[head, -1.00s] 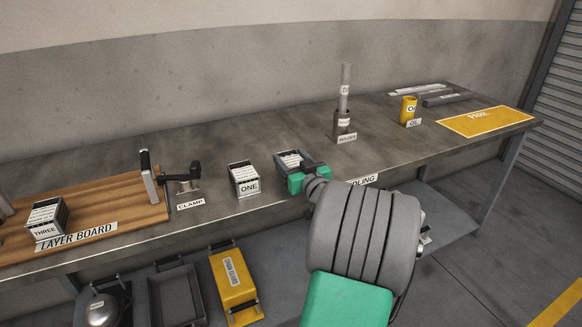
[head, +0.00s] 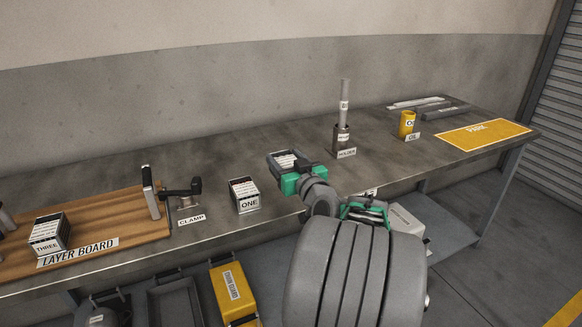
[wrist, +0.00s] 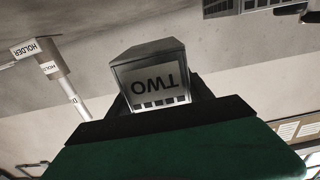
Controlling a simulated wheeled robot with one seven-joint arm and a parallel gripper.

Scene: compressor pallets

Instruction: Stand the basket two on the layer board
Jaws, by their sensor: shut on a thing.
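My gripper (head: 290,172) is shut on basket two (head: 287,161), a small grey box with a white label. In the wrist view basket two (wrist: 155,82) shows its "TWO" label upside down between the dark jaws. In the head view it appears above the bench, right of basket one; my gripper covers its front, and its height is hard to judge. The layer board (head: 110,250) is a wooden board at the left of the bench. Basket three (head: 48,237) stands on its near left part, by the "LAYER BOARD" label.
Basket one (head: 244,196) and the clamp (head: 184,197) stand between my gripper and the layer board. An upright handle (head: 150,192) rises at the board's right end. The holder (head: 341,138) with a tall rod stands to the right, with the oil can (head: 406,124) beyond.

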